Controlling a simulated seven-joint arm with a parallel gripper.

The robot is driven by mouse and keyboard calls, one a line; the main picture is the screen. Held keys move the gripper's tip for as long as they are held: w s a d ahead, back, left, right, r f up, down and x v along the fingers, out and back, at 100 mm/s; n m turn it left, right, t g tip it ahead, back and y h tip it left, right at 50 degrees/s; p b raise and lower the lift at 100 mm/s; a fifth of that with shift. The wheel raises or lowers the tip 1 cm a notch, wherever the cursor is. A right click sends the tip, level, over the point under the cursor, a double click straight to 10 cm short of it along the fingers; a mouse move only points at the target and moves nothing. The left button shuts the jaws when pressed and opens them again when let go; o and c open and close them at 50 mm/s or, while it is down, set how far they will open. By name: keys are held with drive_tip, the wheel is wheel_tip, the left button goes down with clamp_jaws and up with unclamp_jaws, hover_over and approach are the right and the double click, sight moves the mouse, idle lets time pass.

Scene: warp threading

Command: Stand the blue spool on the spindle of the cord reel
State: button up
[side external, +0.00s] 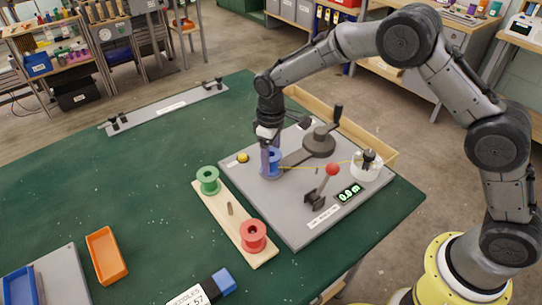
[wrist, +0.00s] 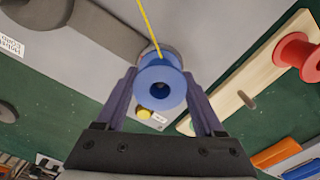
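The blue spool (side external: 271,170) is upright at the left part of the grey plate. It also shows in the wrist view (wrist: 160,90), seen from above with its centre hole. My gripper (side external: 270,150) points down with its two fingers on either side of the spool, against its flange in the wrist view (wrist: 160,78). A yellow cord (side external: 308,168) runs from the spool to a white pot (side external: 366,174). Part of a pale round base shows beneath the spool in the wrist view. The spindle is hidden, so I cannot tell how the spool sits on it.
A wooden board (side external: 218,212) carries a green spool (side external: 208,180), a bare peg (side external: 230,209) and a red spool (side external: 253,235). A red-knobbed lever (side external: 332,170), a digital display (side external: 349,193) and a grey crank disc (side external: 319,142) stand on the plate. A yellow knob (side external: 243,157) is close left.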

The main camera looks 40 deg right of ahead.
drive_tip(key=o, duration=0.4)
drive_tip(key=shift+o, duration=0.2)
drive_tip(key=s+d+r+m+t, duration=0.1)
drive_tip(key=s+d+r, duration=0.1)
drive_tip(key=r, duration=1)
drive_tip(key=s+d+r+t, duration=0.1)
drive_tip(key=s+d+r, duration=0.15)
drive_tip(key=r, duration=1.05)
drive_tip(key=s+d+r+m+t, duration=0.2)
drive_tip(key=s+d, duration=0.2)
drive_tip(key=s, duration=0.7)
drive_tip(key=s+d+r+m+t, duration=0.1)
drive_tip(key=s+d, duration=0.3)
drive_tip(key=s, duration=0.7)
drive_tip(key=s+f+m, duration=0.2)
drive_tip(key=s+f, duration=0.4)
drive_tip(key=f, duration=0.1)
drive_tip(key=shift+d+f+t, duration=0.15)
drive_tip(key=shift+d+t, duration=0.1)
drive_tip(key=shift+t, duration=0.05)
